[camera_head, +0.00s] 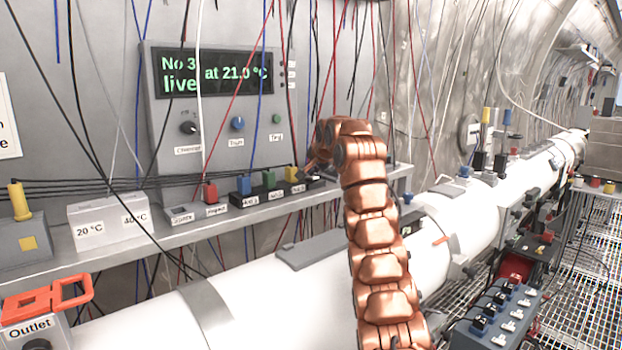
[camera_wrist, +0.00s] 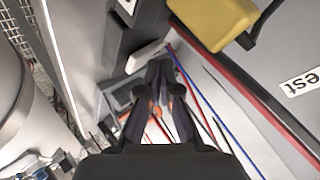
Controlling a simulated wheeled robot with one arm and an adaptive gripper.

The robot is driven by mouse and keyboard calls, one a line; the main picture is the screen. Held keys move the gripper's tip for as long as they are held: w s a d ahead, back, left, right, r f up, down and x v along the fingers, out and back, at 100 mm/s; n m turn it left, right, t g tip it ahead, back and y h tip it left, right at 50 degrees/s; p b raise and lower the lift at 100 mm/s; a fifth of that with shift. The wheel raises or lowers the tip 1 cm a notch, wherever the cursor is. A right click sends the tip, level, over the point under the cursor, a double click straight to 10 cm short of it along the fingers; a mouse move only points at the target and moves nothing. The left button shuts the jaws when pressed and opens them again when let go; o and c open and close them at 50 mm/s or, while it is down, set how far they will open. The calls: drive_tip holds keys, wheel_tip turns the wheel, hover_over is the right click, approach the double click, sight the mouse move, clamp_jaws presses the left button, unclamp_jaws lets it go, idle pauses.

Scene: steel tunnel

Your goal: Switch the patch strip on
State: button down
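A black strip (camera_head: 262,196) with blue, green and yellow plugs lies on the shelf below the display panel. It may be the patch strip; its name and switch are not readable. The yellow plug (camera_head: 291,174) also shows large in the wrist view (camera_wrist: 215,22). My gripper (camera_head: 308,172) is at the strip's right end, mostly hidden by my copper arm in the head view. In the wrist view my gripper (camera_wrist: 158,72) has its fingertips close together, with nothing seen between them. A small pale piece (camera_wrist: 148,56) lies just beyond the tips. Contact cannot be told.
The display panel (camera_head: 215,82) with knobs stands behind the shelf (camera_head: 150,240). Many thin wires hang in front of it. A white pipe (camera_head: 250,300) runs below. A blue box with several switches (camera_head: 497,318) is at lower right. An orange-handled outlet (camera_head: 45,302) is at lower left.

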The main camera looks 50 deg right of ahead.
sight(314, 177)
drive_tip(key=shift+r, duration=0.35)
drive_tip(key=shift+s+a+r+p, duration=0.1)
drive_tip(key=shift+s+r+p, duration=0.1)
drive_tip(key=shift+r+p, duration=0.8)
drive_tip(key=shift+s+r+p, duration=0.2)
drive_tip(key=shift+r+p, duration=0.2)
drive_tip(key=shift+r, duration=1.15)
